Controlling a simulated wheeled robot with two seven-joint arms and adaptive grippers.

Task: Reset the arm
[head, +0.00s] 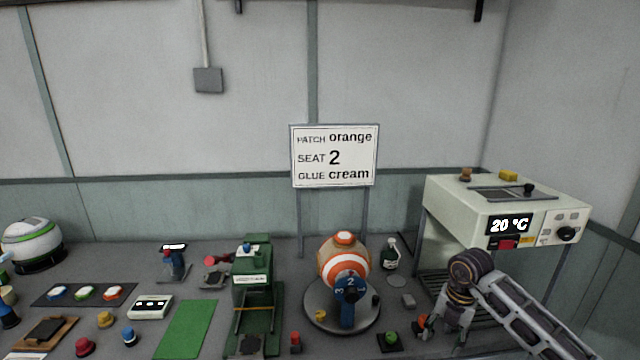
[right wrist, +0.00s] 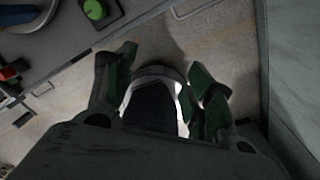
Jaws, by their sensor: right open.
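My right arm comes in from the lower right in the head view and bends at a dark elbow-like joint in front of the cream oven-like machine (head: 455,205). My right gripper (head: 448,325) hangs low near the table's front right. In the right wrist view my right gripper (right wrist: 158,78) is open, its two dark green-padded fingers spread apart. A dark shape with a pale rim shows between the fingers, and I cannot tell what it is. The floor lies beyond the fingers. My left gripper is not in view.
An orange and white striped ball (head: 335,248) sits on a round grey stand with a blue part in front. A green press (head: 252,285) stands left of it. A green button (head: 391,337) is left of my right gripper. A sign (head: 334,156) stands behind.

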